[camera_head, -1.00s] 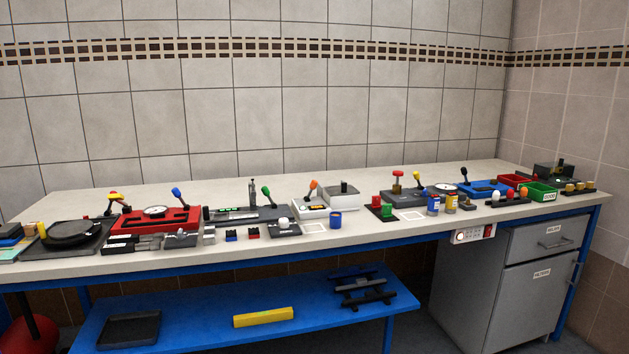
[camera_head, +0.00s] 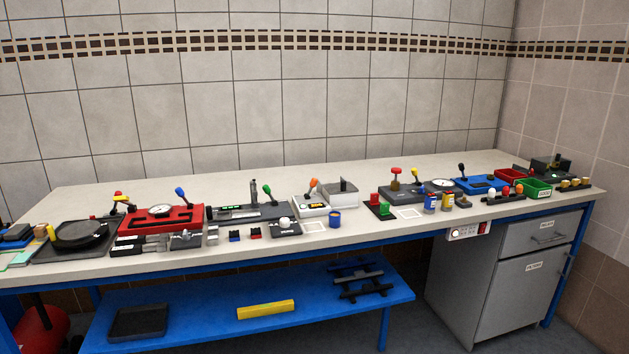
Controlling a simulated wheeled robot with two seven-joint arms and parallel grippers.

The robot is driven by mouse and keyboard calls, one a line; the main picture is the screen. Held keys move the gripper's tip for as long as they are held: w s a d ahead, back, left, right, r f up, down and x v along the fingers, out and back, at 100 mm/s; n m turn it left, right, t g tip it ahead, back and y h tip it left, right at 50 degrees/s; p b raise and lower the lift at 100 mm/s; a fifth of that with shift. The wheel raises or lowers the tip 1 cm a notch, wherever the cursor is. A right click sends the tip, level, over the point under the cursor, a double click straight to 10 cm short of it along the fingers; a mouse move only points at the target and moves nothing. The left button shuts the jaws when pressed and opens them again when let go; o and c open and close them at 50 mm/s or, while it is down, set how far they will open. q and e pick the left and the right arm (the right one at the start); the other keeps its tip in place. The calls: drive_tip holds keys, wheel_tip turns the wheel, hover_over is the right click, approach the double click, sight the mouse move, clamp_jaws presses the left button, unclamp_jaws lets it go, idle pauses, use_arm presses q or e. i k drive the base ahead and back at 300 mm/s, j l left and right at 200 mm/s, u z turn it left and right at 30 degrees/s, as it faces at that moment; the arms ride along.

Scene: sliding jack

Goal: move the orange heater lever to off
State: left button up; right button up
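The orange heater lever (camera_head: 314,184) stands on a small white and grey unit (camera_head: 313,207) near the middle of the bench. Its orange knob tops a dark stem that leans a little to the right. A grey box (camera_head: 338,194) adjoins the unit on its right. The labels that mark the lever's positions are too small to read. Neither of my grippers shows in the head view.
The bench (camera_head: 120,192) is clear behind.

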sight(313, 181)
drive_tip(key=i+l+u, duration=0.5)
drive_tip(key=i+l, duration=1.1)
drive_tip(key=i, duration=0.15)
